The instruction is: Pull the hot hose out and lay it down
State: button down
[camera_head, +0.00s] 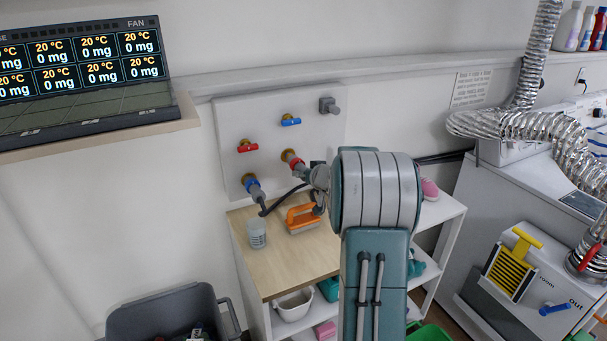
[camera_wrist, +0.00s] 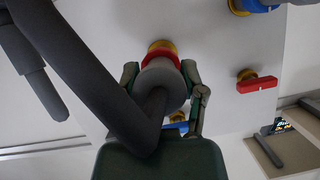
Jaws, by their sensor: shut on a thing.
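The hot hose shows in the wrist view as a thick dark grey tube (camera_wrist: 95,85), bent near its round grey end. Its red ring (camera_wrist: 160,59) sits against a brass fitting on the wall panel, with no clear gap. My gripper (camera_wrist: 160,75) has its fingers on both sides of the grey end, shut on it. In the head view the red ring (camera_head: 297,164) is on the panel, just left of my gripper (camera_head: 318,177). My wrist hides most of the hose there.
A blue-ringed hose (camera_head: 253,188) is lower left on the panel. Red (camera_head: 247,146) and blue (camera_head: 290,121) valve handles are above. Below, a wooden-topped shelf (camera_head: 262,279) holds a cup (camera_head: 257,234) and an orange-handled brush (camera_head: 302,218). A dark bin (camera_head: 165,308) stands lower left.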

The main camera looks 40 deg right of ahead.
jog(key=shift+s, duration=0.1)
jog(key=shift+s+a, duration=0.3)
jog(key=shift+s, duration=0.75)
jog(key=shift+s+a, duration=0.25)
jog(key=shift+s, duration=0.8)
